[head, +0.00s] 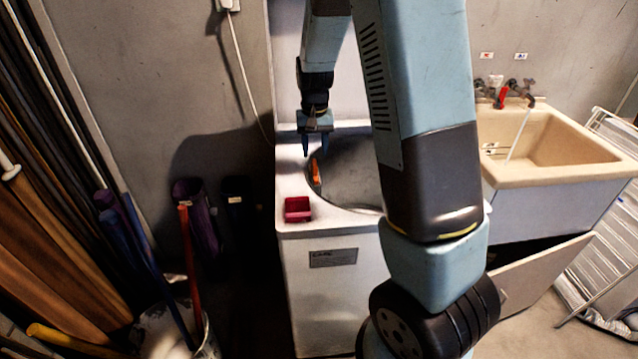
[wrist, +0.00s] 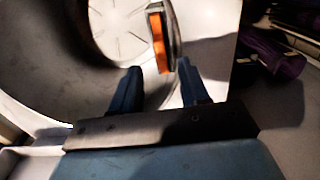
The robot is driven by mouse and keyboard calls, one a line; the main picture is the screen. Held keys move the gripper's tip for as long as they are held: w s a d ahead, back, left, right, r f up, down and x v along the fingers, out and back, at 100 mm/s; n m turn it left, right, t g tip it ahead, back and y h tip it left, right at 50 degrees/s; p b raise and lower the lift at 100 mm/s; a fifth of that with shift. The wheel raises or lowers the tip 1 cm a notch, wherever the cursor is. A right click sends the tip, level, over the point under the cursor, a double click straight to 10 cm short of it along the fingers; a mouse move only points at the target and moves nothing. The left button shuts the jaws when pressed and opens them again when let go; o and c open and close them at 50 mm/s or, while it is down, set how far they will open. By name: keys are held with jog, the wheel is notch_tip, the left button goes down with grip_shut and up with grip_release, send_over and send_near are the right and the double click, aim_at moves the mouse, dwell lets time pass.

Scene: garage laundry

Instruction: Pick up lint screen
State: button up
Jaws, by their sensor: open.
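An orange strip in a pale frame (head: 315,172), which looks like the lint screen, stands at the left rim of the round opening in the white machine (head: 300,250). In the wrist view the orange strip (wrist: 158,38) shows beyond my fingertips, roughly in line with the gap between them. My gripper (head: 317,150) is open and points down, close to the strip in the head view. The wrist view shows its two blue fingers (wrist: 160,69) apart with nothing held between them. I cannot tell the exact height between fingertips and strip.
A small red tray (head: 297,209) sits on the machine's front left corner. A beige sink (head: 560,150) with taps stands at the right, and an open cabinet door (head: 540,272) is below it. A bucket (head: 165,335) with poles and a purple container (head: 200,212) stand at left.

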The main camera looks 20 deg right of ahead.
aim_at(315, 162)
jog(key=shift+s+a+f, duration=0.1)
jog(key=shift+f, duration=2.7)
grip_shut()
